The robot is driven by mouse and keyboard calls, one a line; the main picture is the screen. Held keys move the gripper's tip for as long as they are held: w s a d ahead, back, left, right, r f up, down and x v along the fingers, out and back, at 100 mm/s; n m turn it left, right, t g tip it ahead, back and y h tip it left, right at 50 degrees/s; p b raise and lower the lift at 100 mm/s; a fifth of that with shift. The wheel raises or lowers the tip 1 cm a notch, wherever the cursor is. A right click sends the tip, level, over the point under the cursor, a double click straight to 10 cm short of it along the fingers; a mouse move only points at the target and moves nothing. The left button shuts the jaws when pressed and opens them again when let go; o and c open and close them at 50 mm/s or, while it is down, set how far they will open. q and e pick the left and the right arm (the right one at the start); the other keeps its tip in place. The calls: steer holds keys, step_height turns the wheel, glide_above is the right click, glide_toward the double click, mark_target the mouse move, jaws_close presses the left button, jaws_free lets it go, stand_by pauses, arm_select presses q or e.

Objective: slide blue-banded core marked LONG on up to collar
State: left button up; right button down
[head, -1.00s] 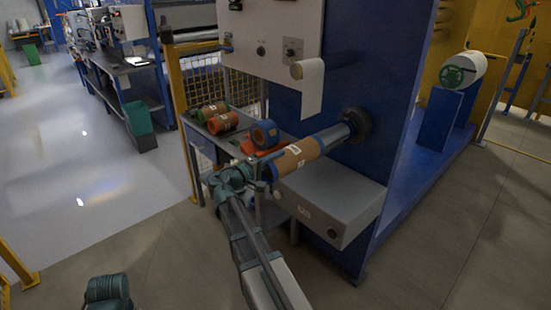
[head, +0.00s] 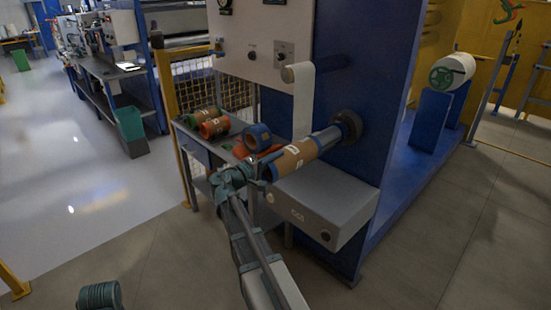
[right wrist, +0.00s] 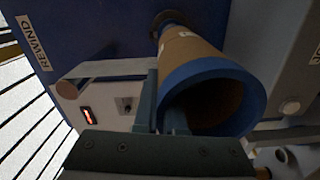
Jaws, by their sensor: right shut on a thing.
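The brown core with blue bands (head: 297,159) is partly on the grey shaft (head: 327,136). Bare shaft shows between its far end and the dark collar (head: 348,123) at the blue machine wall. A pale label is on the core, too small to read. My right gripper (head: 264,172) is shut on the core's near end. In the right wrist view, the blue-banded core (right wrist: 208,85) has one finger inside its open bore and one outside, pinching its wall at the gripper (right wrist: 163,115). My left gripper is not clearly in view.
A side table holds a green-ended core (head: 206,114), a red-ended core (head: 216,128) and a blue-ended one (head: 258,136). A grey box (head: 325,203) juts out below the shaft. A paper strip (head: 303,98) hangs from a roller above. Floor at right is open.

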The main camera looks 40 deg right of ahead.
steer(key=shift+d+r, duration=0.1)
steer(key=shift+d, duration=0.8)
steer(key=c, duration=0.9)
jaws_free()
steer(key=shift+a, duration=0.15)
steer(key=shift+s+a, duration=0.1)
steer(key=shift+a, duration=0.15)
steer(key=a, duration=0.8)
steer(key=s+a, duration=0.1)
steer(key=a, duration=0.4)
